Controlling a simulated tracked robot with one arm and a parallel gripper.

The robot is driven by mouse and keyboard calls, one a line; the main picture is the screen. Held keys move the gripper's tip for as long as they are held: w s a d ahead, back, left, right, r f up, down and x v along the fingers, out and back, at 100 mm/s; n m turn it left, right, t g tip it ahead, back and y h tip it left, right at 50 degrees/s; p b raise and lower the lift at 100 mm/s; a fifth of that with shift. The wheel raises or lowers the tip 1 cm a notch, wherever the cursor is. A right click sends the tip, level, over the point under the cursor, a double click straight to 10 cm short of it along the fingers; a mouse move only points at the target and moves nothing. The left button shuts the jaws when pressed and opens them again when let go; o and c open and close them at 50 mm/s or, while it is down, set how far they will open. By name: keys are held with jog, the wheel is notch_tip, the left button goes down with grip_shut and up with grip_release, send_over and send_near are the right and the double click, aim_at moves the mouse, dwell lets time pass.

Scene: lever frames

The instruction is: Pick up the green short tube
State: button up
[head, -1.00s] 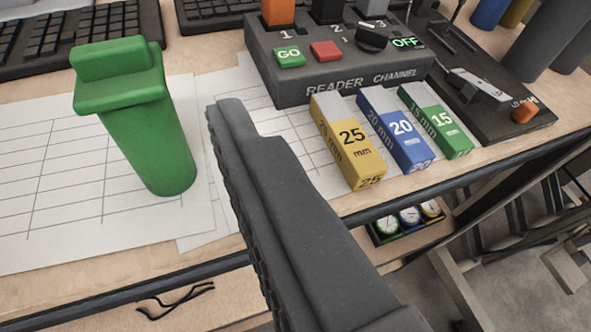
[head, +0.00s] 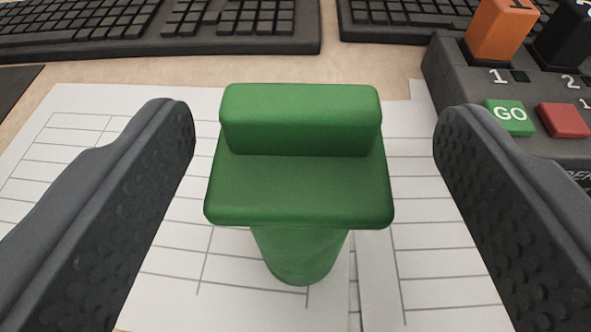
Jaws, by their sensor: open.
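The green short tube (head: 300,255) stands upright on white ruled paper sheets in the middle of the head view. It has a wide, flat green top with a raised block along its far side. My gripper (head: 314,130) is open, with one dark, textured finger on the left and one on the right of the tube. A clear gap shows between each finger and the tube's top, so neither appears to touch it. The lower part of the tube is partly hidden under its wide top.
White ruled sheets (head: 80,170) cover the wooden table around the tube. Dark keyboards (head: 240,25) lie along the back.

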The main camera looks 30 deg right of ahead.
jog(key=b+x, duration=0.1)
jog(key=x, duration=0.2)
jog(key=shift+w+f, duration=0.1)
jog(key=shift+w, duration=0.3)
jog(key=shift+c, duration=0.3)
grip_shut()
